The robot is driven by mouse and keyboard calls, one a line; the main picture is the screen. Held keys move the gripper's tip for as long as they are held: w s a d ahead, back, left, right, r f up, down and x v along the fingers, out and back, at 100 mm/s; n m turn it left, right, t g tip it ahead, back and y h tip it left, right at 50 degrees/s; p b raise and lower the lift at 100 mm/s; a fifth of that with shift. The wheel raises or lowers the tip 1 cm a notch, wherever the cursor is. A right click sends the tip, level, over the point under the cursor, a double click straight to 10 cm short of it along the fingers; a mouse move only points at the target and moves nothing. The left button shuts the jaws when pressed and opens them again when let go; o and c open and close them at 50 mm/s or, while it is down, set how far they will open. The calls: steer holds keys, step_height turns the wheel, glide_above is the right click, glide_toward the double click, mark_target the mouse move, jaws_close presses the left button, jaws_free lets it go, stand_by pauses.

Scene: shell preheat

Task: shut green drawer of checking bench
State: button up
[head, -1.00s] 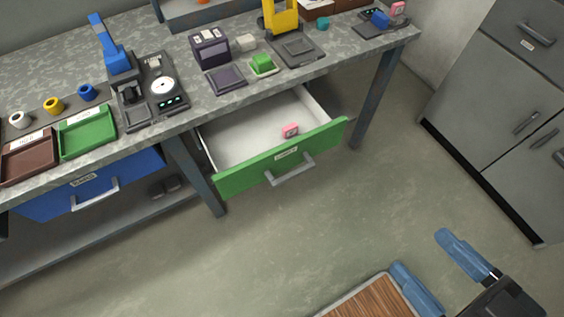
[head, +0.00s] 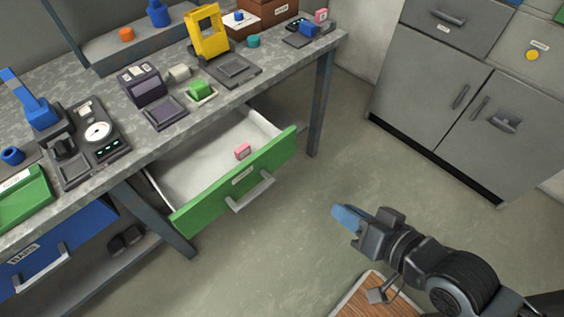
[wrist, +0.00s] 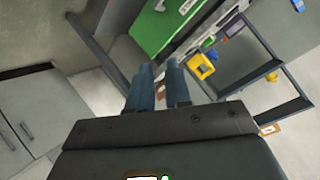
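The green drawer (head: 238,182) of the checking bench (head: 130,107) is pulled well out. Its front has a grey bar handle (head: 250,192) and a label. A small pink block (head: 242,151) lies inside the drawer. My gripper (head: 340,215) is to the right of the drawer front, over the floor and apart from the handle. In the wrist view the blue fingers (wrist: 159,88) stand a narrow gap apart with nothing held. A green panel, apparently the drawer front (wrist: 163,25), shows beyond them at the top. In the head view one finger hides the other.
A blue drawer (head: 50,245) sits at the lower left of the bench, and a bench leg (head: 318,105) stands right of the green drawer. Grey cabinets (head: 430,80) line the right side. The floor (head: 290,215) between drawer and gripper is clear.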

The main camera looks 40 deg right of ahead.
steer(key=w+d+f+m, duration=0.2)
steer(key=w+f, duration=0.1)
steer(key=w+d+f+m+g+b, duration=0.1)
steer(key=w, duration=0.1)
steer(key=shift+w+f+m, duration=0.2)
steer(key=shift+f+m, duration=0.05)
steer(key=shift+m, duration=0.05)
steer(key=shift+c, duration=1.4)
steer(key=w+d+f+m, duration=0.1)
steer(key=w, duration=0.1)
steer(key=w+d+m+y+b, duration=0.1)
steer(key=w+m, duration=0.1)
steer(key=w+d+f+m+g, duration=0.1)
steer(key=w, duration=0.2)
steer(key=shift+d+f+m+b, duration=0.35)
steer(key=shift+d+m, duration=0.05)
jaws_close()
glide_toward(277, 158)
step_height(277, 158, down, 4)
steer(key=w, duration=0.3)
steer(key=shift+w+d+r+m+y, duration=0.15)
steer(key=shift+w+d+m+y, duration=0.15)
steer(key=shift+w, duration=0.45)
